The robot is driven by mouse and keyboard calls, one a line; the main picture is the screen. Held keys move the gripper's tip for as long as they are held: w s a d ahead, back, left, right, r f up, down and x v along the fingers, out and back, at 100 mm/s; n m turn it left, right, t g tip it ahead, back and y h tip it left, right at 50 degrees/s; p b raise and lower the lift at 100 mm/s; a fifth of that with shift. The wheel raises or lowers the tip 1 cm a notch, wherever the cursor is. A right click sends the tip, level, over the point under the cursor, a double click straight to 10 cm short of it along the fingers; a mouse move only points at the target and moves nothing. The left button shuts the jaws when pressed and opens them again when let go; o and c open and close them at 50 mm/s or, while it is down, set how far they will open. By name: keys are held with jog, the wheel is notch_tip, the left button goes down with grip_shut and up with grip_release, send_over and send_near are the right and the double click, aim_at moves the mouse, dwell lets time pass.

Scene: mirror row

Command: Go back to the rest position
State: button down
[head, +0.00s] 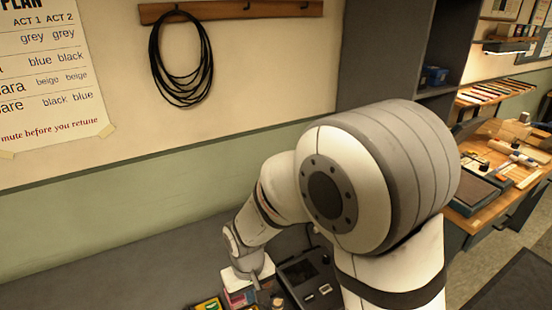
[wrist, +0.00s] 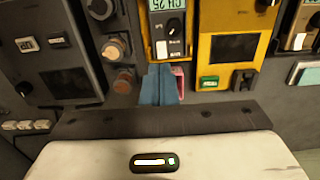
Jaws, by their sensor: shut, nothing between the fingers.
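In the wrist view, my gripper (wrist: 159,82) has its blue-grey fingers together, with nothing seen between them. They point at a row of small electronic units. A yellow unit (wrist: 207,50) with a dark screen and a green button lies just beyond them to the right. A narrow unit (wrist: 172,22) reading "CH 25" is straight ahead. A dark grey unit (wrist: 55,62) with a screen is at left. In the head view, my arm reaches down to the grey counter, and its wrist (head: 245,262) is low over the units. My fingertips are hard to make out there.
A dark unit with a screen (head: 302,275) sits on the counter right of my wrist. A wall chart (head: 45,85) and a coiled black cable (head: 180,60) hang behind. A wooden workbench (head: 500,165) with tools stands at right. The counter's left part (head: 90,285) looks clear.

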jog(key=s+d+r+m+t, duration=0.1)
jog(key=s+d+r+m, duration=0.2)
jog(key=d+r, duration=0.6)
jog(key=s+d+r+m+t, duration=0.2)
jog(key=s+d+r, duration=0.3)
jog(key=d, duration=0.9)
notch_tip(320, 180, up, 4)
jog(key=shift+d+f+m, duration=0.15)
jog(key=shift+d+m, duration=0.1)
jog(key=shift+m, duration=0.35)
